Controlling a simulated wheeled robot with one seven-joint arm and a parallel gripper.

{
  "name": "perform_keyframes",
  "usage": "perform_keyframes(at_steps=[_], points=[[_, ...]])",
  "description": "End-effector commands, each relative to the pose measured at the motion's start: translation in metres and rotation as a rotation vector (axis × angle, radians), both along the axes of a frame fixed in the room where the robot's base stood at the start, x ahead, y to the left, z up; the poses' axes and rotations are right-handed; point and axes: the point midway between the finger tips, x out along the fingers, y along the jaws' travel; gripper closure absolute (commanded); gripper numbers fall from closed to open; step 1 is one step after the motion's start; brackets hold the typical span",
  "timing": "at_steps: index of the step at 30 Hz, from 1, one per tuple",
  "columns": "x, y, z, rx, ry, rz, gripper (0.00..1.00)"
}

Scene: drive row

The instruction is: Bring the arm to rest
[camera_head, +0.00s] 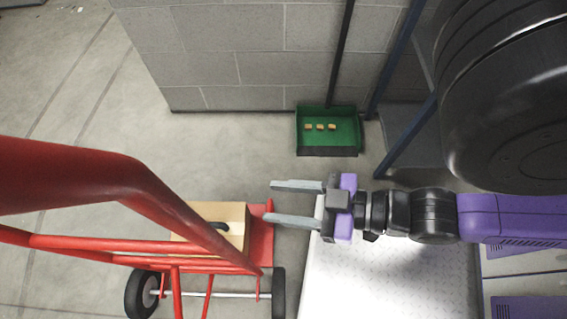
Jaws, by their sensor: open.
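My gripper (294,203) is in the middle of the head view, at the end of my black and purple arm (430,214). Its two grey fingers point left and stand apart, with nothing between them. The arm reaches in from the right edge. The fingertips show over the grey floor, close to the right side of a red hand truck in the picture. How high the gripper is above the floor I cannot tell.
The red hand truck (130,243) fills the lower left and carries a tan box (236,217). A green dustpan (346,132) with several small tan blocks (320,127) lies by the grey block wall (235,52). Blue posts (407,134) stand right of it. Open floor lies left (75,90).

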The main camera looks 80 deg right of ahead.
Motion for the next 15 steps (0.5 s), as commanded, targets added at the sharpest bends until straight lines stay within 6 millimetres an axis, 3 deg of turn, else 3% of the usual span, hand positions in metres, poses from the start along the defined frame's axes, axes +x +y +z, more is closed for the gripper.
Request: perform_keyframes(at_steps=[11, 15], points=[[-0.001, 0.0, 0.006, 0.004, -0.01, -0.002, 0.56], [-0.001, 0.0, 0.018, 0.004, -0.009, -0.002, 0.56]])
